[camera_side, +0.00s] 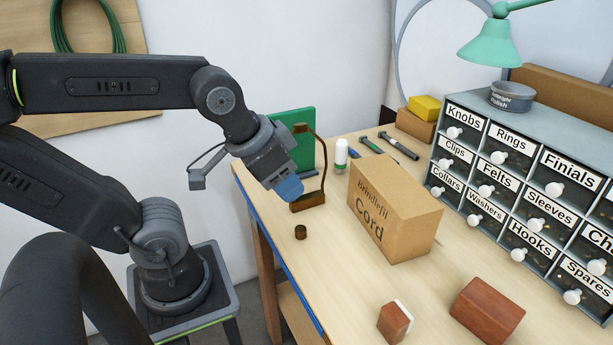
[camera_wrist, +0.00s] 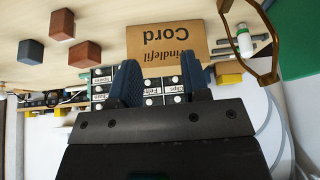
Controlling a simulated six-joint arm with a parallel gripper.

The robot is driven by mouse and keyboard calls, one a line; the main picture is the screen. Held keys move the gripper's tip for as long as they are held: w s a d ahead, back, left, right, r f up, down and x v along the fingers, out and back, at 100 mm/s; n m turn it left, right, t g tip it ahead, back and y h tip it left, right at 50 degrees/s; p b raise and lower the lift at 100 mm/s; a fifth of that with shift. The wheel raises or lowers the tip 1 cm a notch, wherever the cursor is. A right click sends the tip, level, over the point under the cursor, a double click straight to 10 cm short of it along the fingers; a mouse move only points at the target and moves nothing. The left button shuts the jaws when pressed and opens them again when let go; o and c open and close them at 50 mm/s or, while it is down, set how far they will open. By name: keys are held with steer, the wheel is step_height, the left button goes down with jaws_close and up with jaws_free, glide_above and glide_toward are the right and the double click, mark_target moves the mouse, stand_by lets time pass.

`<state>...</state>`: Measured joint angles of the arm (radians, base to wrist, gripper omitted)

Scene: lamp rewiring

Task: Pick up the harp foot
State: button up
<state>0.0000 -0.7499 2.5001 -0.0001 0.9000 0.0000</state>
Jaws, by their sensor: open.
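A brown curved frame, like a lamp harp, stands at the table's left edge (camera_side: 322,150) on a squat brown foot (camera_side: 309,201). A small dark brown cylinder (camera_side: 300,232) lies apart in front of it; I cannot tell which of these is the harp foot. My gripper (camera_side: 290,188) is open and tilted down, close to the frame, with its blue fingers partly overlapping it in the side view; contact is unclear. In the wrist view, the fingers (camera_wrist: 160,75) are spread with nothing between them, and the bronze frame (camera_wrist: 280,35) is at the right.
A cardboard Cord box (camera_side: 400,210) stands to the right, with a wooden block (camera_side: 487,310) and a white-faced block (camera_side: 393,323) in front. A green panel (camera_side: 306,135), a white bottle (camera_side: 341,155) and tools are behind. A labelled drawer cabinet (camera_side: 530,190) fills the right.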

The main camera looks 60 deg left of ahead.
stand_by(0.3)
steer(key=o, duration=1.1)
steer(key=n+g+y, duration=0.5)
steer(key=n+g, duration=0.1)
steer(key=n, duration=1.2)
glide_toward(309, 198)
steer(key=shift+h, duration=0.3)
steer(key=x, duration=0.9)
steer(key=shift+a, duration=0.35)
